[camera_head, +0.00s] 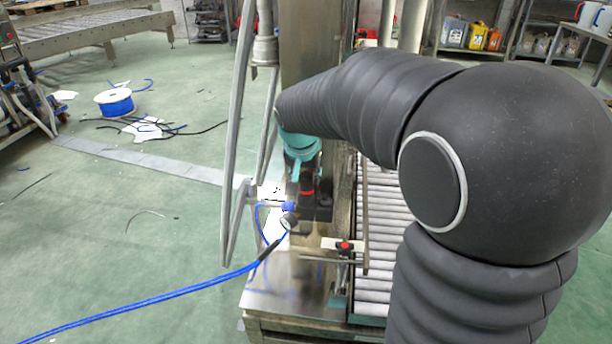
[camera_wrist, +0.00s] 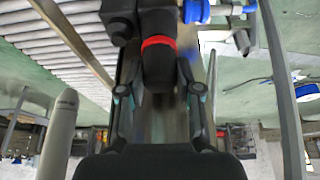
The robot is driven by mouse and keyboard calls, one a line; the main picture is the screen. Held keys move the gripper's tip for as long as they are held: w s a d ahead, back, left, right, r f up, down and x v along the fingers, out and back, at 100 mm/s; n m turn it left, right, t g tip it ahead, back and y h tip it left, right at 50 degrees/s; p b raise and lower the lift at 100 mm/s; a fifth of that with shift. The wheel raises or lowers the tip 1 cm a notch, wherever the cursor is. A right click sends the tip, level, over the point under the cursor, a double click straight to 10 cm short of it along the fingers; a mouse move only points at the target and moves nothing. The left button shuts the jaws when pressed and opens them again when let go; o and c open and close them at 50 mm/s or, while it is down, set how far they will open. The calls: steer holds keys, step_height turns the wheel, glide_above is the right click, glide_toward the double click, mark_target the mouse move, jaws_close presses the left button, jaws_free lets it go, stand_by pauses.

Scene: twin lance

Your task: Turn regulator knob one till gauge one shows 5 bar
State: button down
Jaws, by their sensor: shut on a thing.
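The regulator knob (camera_wrist: 159,64) is black, below a red ring, in the wrist view. My gripper (camera_wrist: 159,92) has one finger on each side of the knob and is shut on it. In the head view the red ring (camera_head: 307,193) shows just below my gripper (camera_head: 301,174), whose fingers are hard to make out there. A small round gauge (camera_head: 289,221) sits at the lower left of the regulator body. Its dial is too small to read. In the wrist view a grey round part (camera_wrist: 242,41), possibly the gauge, shows edge-on. I cannot read a number on the knob or the gauge.
A blue hose (camera_head: 160,298) runs from the regulator to the lower left floor. A roller conveyor (camera_head: 380,230) lies right of the regulator. A red-knobbed clamp (camera_head: 345,246) is below right. Grey frame bars (camera_head: 237,140) stand close on the left. A blue cable spool (camera_head: 115,103) lies on open floor.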

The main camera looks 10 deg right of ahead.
steer(key=n+y+p, duration=0.1)
steer(key=n, duration=0.2)
steer(key=shift+d+r+n+t, duration=0.1)
steer(key=shift+n+t, duration=0.2)
steer(key=shift+n, duration=0.1)
steer(key=shift+n+y, duration=0.9)
steer(key=shift+n, duration=0.9)
steer(key=c, duration=0.8)
jaws_free()
steer(key=shift+o, duration=0.2)
